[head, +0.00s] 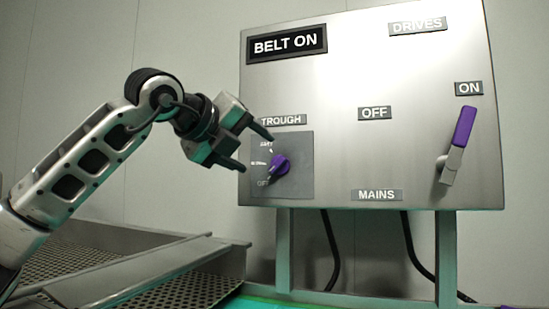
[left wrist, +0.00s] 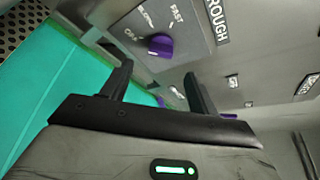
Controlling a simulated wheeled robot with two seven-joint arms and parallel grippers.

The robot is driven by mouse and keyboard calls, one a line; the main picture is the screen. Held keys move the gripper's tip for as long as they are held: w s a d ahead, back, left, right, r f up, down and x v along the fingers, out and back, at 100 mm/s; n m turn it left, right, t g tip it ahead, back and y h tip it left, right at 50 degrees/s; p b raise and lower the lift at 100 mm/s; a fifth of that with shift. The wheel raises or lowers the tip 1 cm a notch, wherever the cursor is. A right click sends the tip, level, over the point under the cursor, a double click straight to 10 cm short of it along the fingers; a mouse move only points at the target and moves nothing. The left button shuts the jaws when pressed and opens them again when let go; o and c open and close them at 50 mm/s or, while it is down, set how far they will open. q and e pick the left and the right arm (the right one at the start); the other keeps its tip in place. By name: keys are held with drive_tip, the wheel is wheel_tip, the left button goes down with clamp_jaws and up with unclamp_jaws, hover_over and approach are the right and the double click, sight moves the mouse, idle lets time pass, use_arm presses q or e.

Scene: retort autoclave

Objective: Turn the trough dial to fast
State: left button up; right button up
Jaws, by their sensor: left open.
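The purple trough dial (head: 280,165) sits on a grey square plate (head: 300,180) under the TROUGH label (head: 284,120). Its marks run from OFF at the lower left, up past SLOW to FAST at the top. The dial's pointer end appears to be at the OFF side. My left gripper (head: 257,153) is open and empty, just left of the dial. In the left wrist view, the dial (left wrist: 160,46) shows beyond and between the two fingers (left wrist: 160,72), apart from them. My right gripper is not in view.
The steel control panel (head: 340,90) carries a BELT ON sign (head: 287,45) and a purple-handled lever (head: 458,140) up near ON at the right. A perforated metal trough (head: 180,290) lies below left. Black cables (head: 330,250) hang under the panel.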

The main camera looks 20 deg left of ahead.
sight(275, 163)
use_arm(q)
drive_tip(key=p+x, duration=0.2)
drive_tip(key=x, duration=0.6)
drive_tip(key=c, duration=1)
